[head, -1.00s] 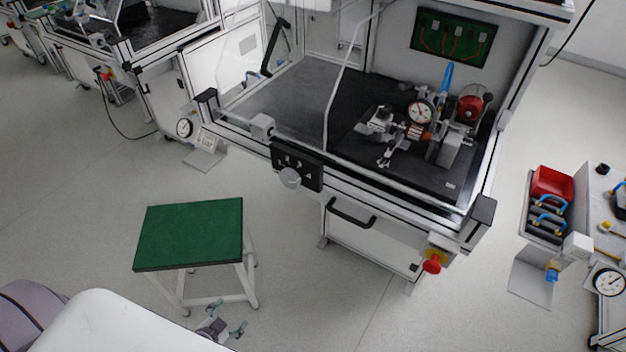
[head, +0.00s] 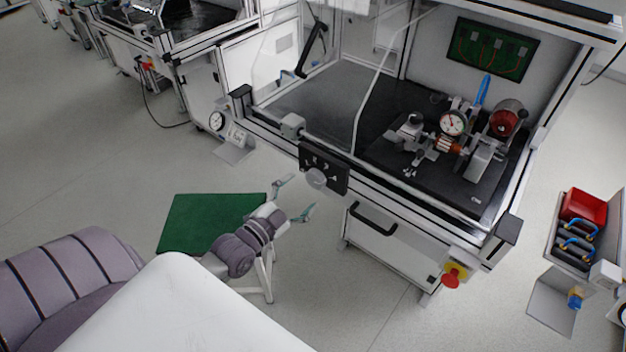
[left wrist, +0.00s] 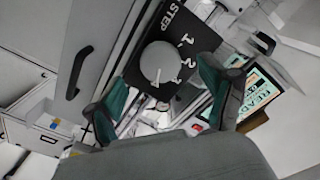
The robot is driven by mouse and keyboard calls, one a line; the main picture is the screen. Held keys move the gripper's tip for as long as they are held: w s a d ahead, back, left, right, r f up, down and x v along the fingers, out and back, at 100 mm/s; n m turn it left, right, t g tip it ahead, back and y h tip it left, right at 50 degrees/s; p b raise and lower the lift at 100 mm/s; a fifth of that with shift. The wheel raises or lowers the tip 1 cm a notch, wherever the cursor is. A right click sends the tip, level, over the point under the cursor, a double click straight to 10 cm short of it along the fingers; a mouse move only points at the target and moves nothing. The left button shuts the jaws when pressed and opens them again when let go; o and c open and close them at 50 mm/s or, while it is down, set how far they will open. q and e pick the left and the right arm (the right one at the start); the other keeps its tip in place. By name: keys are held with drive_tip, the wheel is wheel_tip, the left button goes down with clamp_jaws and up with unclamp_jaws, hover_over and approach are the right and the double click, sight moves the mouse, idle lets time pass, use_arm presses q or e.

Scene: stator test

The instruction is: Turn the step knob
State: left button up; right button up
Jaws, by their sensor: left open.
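The step knob (head: 317,179) is a round grey knob on a black panel (head: 338,180) on the front of the test bench. In the left wrist view the knob (left wrist: 160,62) sits on the panel marked STEP, with the numbers 1, 2 and 3 beside it and a white pointer line on its face. My left gripper (head: 297,198) is open and empty, below and left of the knob in the head view. In the left wrist view its green-padded fingers (left wrist: 165,95) stand on either side of the knob, apart from it. My right gripper is not in view.
A black drawer handle (head: 371,219) and a red emergency button (head: 452,277) are on the bench front. A green-topped stool (head: 195,220) stands behind my left arm. A gauge and motor assembly (head: 455,125) sits inside the bench.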

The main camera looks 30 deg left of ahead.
sight(312, 182)
use_arm(q)
drive_tip(key=w, duration=0.5)
drive_tip(key=shift+d, duration=0.2)
drive_tip(key=c, duration=1.2)
drive_tip(key=shift+o, duration=0.2)
